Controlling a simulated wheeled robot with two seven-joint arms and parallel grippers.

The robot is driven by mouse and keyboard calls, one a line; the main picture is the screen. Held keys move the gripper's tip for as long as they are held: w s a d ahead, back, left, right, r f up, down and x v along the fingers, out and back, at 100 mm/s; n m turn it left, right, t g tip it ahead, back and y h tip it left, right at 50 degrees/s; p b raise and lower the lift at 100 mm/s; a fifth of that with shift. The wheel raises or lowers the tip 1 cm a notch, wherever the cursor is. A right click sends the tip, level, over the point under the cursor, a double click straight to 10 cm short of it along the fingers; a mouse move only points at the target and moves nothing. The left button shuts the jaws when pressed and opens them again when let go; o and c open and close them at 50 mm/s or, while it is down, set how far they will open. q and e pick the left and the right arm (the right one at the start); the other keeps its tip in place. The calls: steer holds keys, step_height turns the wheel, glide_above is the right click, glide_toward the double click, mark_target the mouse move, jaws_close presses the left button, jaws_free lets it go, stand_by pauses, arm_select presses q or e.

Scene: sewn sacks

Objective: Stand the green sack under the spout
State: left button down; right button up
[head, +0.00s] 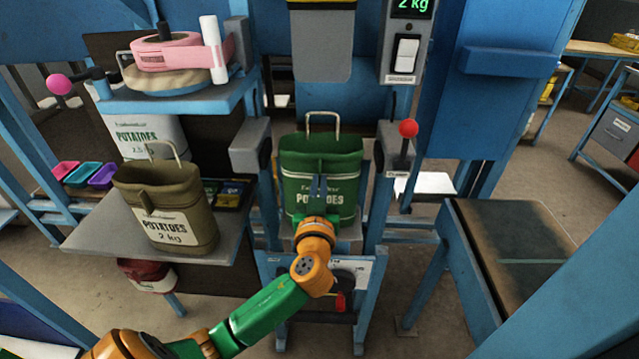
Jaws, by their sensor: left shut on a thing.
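The green sack (345,165), labelled potatoes, stands upright with its wire handle raised, between two grey clamp blocks on the blue frame. It is below the grey spout (321,45). My left gripper (318,190) is at the front of the sack and shut on it, over part of its label. The sack's base is partly hidden by my wrist. My right gripper does not show.
An olive sack (150,192) stands on a grey shelf (95,238) to the left. A red-knobbed lever (408,129) is right of the green sack. A pink sewing machine (170,52) sits on a blue shelf. A dark-topped table (520,245) stands at the right.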

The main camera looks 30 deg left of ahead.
arm_select(q)
steer(key=c, duration=1)
jaws_free()
steer(key=shift+d, duration=0.1)
